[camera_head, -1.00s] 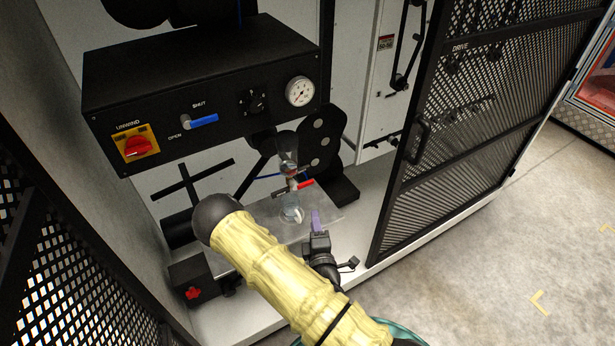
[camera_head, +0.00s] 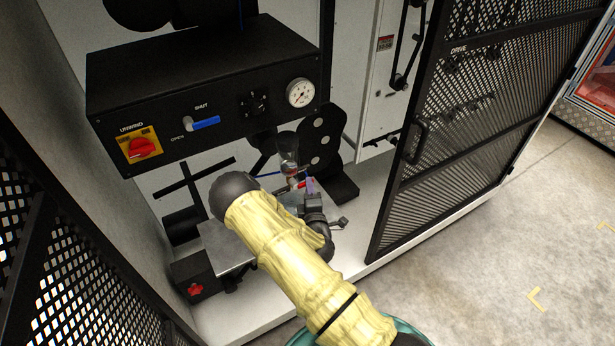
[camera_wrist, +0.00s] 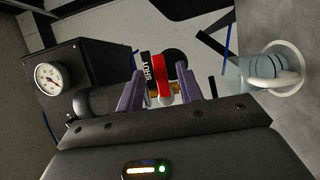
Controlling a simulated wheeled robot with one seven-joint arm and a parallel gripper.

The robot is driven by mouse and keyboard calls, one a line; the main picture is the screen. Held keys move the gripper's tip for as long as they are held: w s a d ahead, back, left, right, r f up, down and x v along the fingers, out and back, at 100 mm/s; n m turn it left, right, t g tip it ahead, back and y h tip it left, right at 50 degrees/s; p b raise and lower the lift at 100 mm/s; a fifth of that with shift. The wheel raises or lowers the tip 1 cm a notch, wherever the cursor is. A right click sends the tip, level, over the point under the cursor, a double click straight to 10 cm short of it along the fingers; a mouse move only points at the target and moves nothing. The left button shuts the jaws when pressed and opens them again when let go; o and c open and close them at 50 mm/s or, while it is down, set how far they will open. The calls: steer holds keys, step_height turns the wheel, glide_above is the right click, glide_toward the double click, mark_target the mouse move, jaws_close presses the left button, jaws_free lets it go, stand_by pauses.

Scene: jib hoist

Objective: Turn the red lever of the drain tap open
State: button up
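The red lever (camera_head: 302,184) of the drain tap sits below a clear glass vessel (camera_head: 288,150). It also shows in the wrist view (camera_wrist: 161,72), beside a black tag marked SHUT (camera_wrist: 148,68). My gripper (camera_head: 310,188) is at the lever, its purple fingers apart. In the wrist view, my gripper (camera_wrist: 159,80) has one finger on each side of the lever, with gaps visible. Whether a finger touches the lever cannot be told. The tap body is partly hidden by the lever and fingers.
A black control box (camera_head: 200,90) with a blue handle and a gauge (camera_head: 300,92) hangs above my arm. A glass jar (camera_wrist: 272,70) stands beside the tap. A black mesh door (camera_head: 450,150) stands open at the right. Open floor lies beyond it.

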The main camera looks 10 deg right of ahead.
steer(key=w, duration=0.5)
steer(key=shift+d+p, duration=0.2)
steer(key=shift+p, duration=0.1)
jaws_close()
